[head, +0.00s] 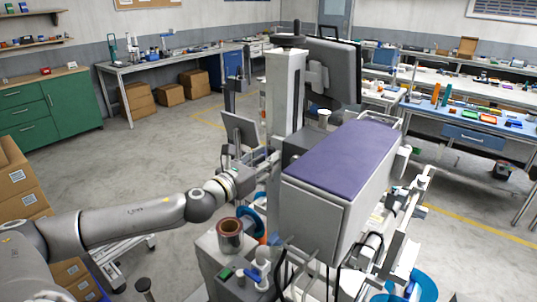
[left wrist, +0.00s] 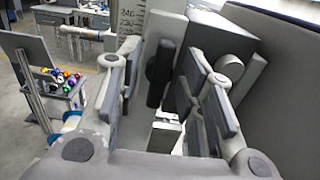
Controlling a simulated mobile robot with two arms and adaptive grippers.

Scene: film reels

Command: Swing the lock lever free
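My left gripper (head: 272,160) reaches in from the left to the grey column (head: 285,95) of the machine, beside the purple-topped box (head: 340,160). In the left wrist view my left gripper (left wrist: 165,100) is open, with its fingers well apart. A dark upright paddle-shaped part (left wrist: 160,72), possibly the lock lever, shows beyond and between the fingers, in front of the scaled column (left wrist: 165,22). A grey round knob (left wrist: 230,67) sits to its right, behind the right finger. I cannot tell whether a finger touches any part. My right gripper is not in view.
A monitor (head: 332,72) stands behind the column. A copper-coloured cylinder (head: 230,232) and a blue-handled valve (head: 256,274) sit below my left arm. Cardboard boxes (head: 18,185) stand at the left. Open floor (head: 150,165) lies behind the arm.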

